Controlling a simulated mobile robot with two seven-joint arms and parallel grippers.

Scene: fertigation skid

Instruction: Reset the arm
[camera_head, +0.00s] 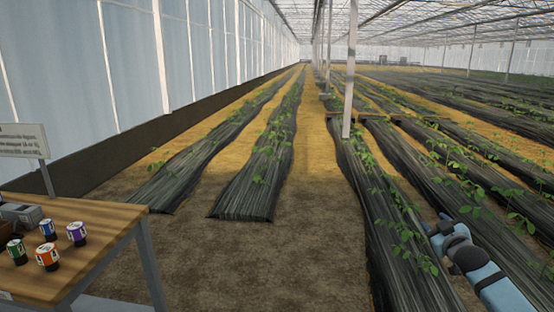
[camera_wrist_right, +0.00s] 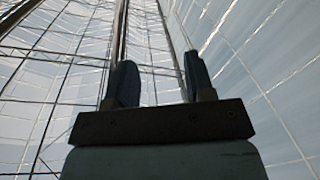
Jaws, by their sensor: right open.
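My right arm (camera_head: 490,280) reaches in from the lower right of the head view, over a black-covered plant row. My right gripper (camera_head: 436,226) is at its far end, small and partly lost against the leaves. In the right wrist view my right gripper (camera_wrist_right: 160,80) has its two dark fingers apart, with nothing between them. Behind the fingers only the greenhouse roof and wall panes show. My left arm and gripper are not in view.
A wooden table (camera_head: 105,225) stands at the lower left with several small coloured-label pots, a grey device (camera_head: 20,213) and a sign (camera_head: 24,141). Black-covered plant rows (camera_head: 255,185) run away from me. A white post (camera_head: 350,70) rises among them. Bare soil (camera_head: 270,265) lies open ahead.

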